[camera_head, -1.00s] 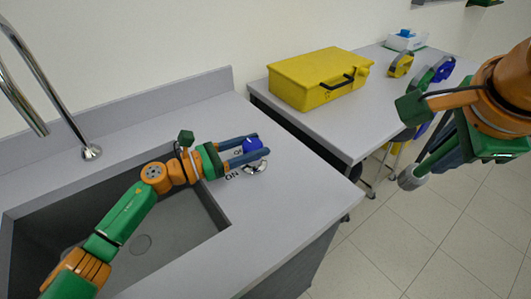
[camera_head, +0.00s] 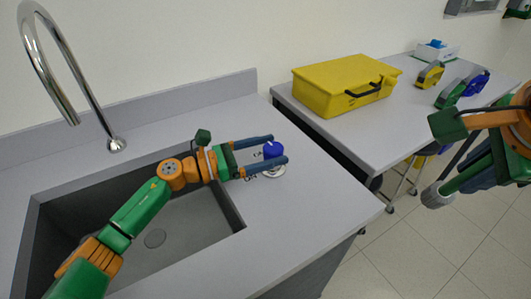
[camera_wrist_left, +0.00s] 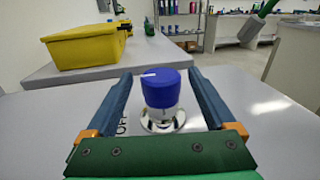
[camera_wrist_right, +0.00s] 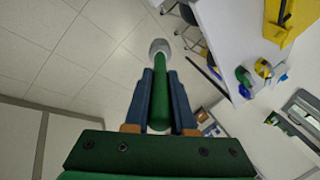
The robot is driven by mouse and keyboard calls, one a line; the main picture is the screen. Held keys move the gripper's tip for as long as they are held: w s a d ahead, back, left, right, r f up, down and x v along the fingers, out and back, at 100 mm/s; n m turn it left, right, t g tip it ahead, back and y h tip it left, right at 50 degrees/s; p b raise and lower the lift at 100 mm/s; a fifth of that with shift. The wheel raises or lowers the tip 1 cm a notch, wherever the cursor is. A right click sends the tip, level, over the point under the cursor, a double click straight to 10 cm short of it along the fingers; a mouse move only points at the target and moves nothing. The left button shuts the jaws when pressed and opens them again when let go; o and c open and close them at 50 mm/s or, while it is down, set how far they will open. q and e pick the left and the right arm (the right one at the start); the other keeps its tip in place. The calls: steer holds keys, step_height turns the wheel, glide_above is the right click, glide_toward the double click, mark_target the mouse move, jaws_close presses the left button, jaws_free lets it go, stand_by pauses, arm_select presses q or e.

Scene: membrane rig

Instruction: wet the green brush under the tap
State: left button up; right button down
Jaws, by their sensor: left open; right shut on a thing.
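The metal tap (camera_head: 66,90) arches over the grey sink (camera_head: 155,240) at the left. A blue tap knob (camera_head: 272,150) on a chrome base stands on the counter right of the sink, with ON/OFF lettering beside it. My left gripper (camera_head: 278,149) is open around the knob, one finger on each side; the left wrist view shows the knob (camera_wrist_left: 161,88) between the fingers with gaps. My right gripper (camera_wrist_right: 159,78) is shut on the green brush (camera_wrist_right: 160,95), whose pale round head (camera_wrist_right: 160,46) points away. In the head view the brush head (camera_head: 436,196) hangs over the floor at the right.
A yellow case (camera_head: 342,84) lies on the side table (camera_head: 385,120). Open floor lies below the right arm.

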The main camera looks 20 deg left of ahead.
arm_select(q)
steer(key=b+v, duration=0.3)
steer(key=v, duration=0.7)
steer(key=shift+f, duration=0.15)
steer(key=shift+s+a+r+b, duration=0.25)
steer(key=shift+s+a+b, duration=0.05)
steer(key=shift+s+b, duration=0.05)
